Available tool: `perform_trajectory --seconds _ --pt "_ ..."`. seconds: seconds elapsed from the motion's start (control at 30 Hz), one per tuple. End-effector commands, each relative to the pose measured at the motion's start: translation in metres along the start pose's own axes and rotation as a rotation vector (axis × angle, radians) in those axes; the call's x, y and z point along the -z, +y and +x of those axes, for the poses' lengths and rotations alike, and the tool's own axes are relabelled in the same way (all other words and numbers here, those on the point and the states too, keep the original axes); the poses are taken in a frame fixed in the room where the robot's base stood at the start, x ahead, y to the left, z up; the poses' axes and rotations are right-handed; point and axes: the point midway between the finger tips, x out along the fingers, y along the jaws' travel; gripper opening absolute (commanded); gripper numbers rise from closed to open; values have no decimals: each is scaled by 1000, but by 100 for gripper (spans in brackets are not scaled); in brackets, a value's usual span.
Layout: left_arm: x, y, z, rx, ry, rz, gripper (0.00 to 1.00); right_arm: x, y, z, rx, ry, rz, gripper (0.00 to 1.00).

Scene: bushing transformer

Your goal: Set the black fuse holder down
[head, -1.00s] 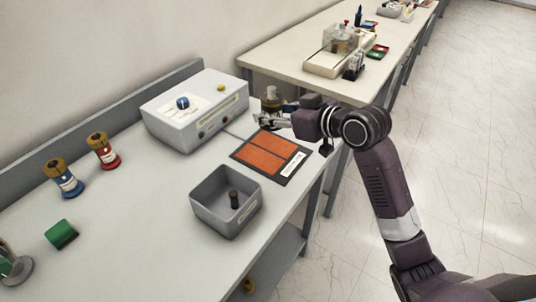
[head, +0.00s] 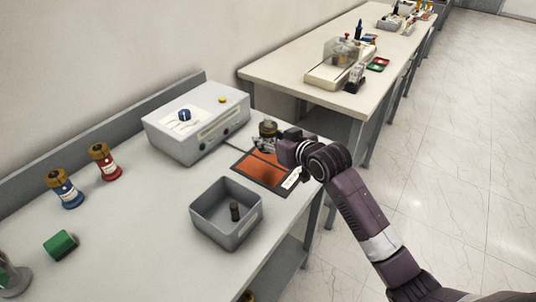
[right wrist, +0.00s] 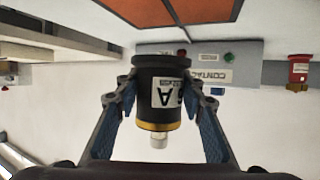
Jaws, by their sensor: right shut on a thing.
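The black fuse holder (right wrist: 160,92), with a white label, a brass-coloured band and a pale tip, is between the fingers of my right gripper (right wrist: 161,103), shut on it. The right wrist view is upside down. In the head view the holder (head: 268,130) is upright, brass top up, at the back edge of the orange mat (head: 262,172). My right gripper (head: 264,146) reaches in from the right and hides its lower part. I cannot tell whether its base touches anything. My left gripper is not in view.
A grey control box (head: 197,122) stands left of the holder. Blue (head: 66,189) and red (head: 104,162) holders and a green block (head: 61,244) stand left. Another cluttered table (head: 300,72) is behind.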

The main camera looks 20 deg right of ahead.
Motion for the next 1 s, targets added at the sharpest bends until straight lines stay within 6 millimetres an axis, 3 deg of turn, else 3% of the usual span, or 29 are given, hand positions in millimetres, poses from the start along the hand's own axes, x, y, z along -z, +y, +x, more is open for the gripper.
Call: perform_trajectory --seconds 0.5,0.87,0.9,1.0 --pt "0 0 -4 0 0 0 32 -57 0 24 1 4 -1 5" --pt "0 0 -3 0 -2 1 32 -62 0 26 1 5 -1 5" --pt "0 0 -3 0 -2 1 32 -64 0 26 1 2 -1 38" --pt "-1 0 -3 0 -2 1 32 -64 0 26 1 2 -1 48"
